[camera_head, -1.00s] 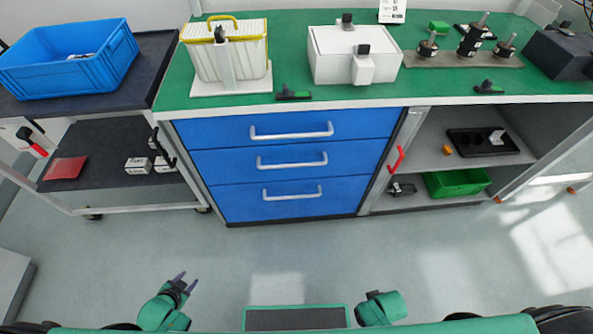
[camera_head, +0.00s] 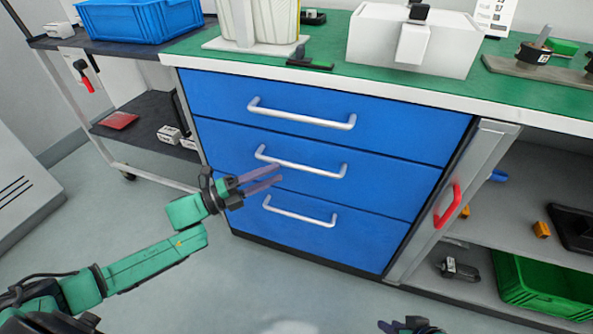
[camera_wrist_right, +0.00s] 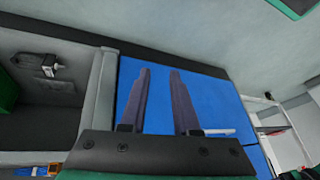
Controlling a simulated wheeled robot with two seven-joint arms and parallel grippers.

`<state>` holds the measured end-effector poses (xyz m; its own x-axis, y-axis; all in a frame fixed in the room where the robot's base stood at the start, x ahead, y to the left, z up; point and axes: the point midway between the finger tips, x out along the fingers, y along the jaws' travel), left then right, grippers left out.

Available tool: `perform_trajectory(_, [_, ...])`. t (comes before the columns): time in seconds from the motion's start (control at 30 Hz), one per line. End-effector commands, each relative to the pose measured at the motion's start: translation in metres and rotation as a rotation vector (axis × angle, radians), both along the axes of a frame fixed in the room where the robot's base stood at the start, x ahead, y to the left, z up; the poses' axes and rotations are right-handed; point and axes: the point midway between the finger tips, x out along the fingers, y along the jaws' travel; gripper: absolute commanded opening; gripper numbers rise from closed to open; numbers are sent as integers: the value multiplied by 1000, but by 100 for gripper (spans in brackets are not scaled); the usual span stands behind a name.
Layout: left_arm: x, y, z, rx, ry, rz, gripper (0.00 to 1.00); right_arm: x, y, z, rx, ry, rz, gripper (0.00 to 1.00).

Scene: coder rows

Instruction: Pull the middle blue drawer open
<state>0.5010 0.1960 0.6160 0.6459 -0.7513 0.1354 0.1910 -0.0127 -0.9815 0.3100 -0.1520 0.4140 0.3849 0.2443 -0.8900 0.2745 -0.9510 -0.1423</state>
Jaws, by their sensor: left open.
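The middle blue drawer (camera_head: 385,182) is shut, flush between the upper and lower drawers. Its silver bar handle (camera_head: 318,172) runs across the front. My left gripper (camera_head: 281,173) is open and empty, with its two fingers pointing right, just below the left part of this handle in the picture; I see no grip on it. My right gripper (camera_wrist_right: 159,72) is open, with its fingers apart and nothing between them. The blue cabinet front (camera_wrist_right: 210,100) lies beyond them. In the head view only a small piece of the right gripper shows at the bottom edge.
The top drawer handle (camera_head: 300,116) and bottom drawer handle (camera_head: 298,213) are close above and below. A red handle (camera_head: 447,206) is on the frame right of the drawers. A green bin (camera_head: 545,288) stands on the low right shelf. The floor in front is clear.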

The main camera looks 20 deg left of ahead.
Motion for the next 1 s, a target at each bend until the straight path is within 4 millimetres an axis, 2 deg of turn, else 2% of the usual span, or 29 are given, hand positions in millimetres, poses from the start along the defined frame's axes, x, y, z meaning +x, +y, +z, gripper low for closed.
perform_trajectory(0.03, [9,-11,2,-2,-8,-1,47,3,6,-8,19,-27,4,30])
perform_trajectory(0.23, [36,-40,7,-1,-2,1,47,12,23,-17,75,-110,10,30])
perform_trajectory(0.37, [42,-48,8,1,1,1,47,14,27,-18,89,-129,10,30])
perform_trajectory(0.57, [42,-49,8,1,3,1,47,14,27,-17,90,-132,9,30])
perform_trajectory(0.63, [42,-48,8,1,3,2,28,14,27,-17,89,-131,9,30])
perform_trajectory(0.7, [42,-48,8,1,3,1,1,14,27,-17,89,-131,9,30])
perform_trajectory(1.0, [42,-48,8,1,3,2,0,14,27,-17,88,-130,9,30])
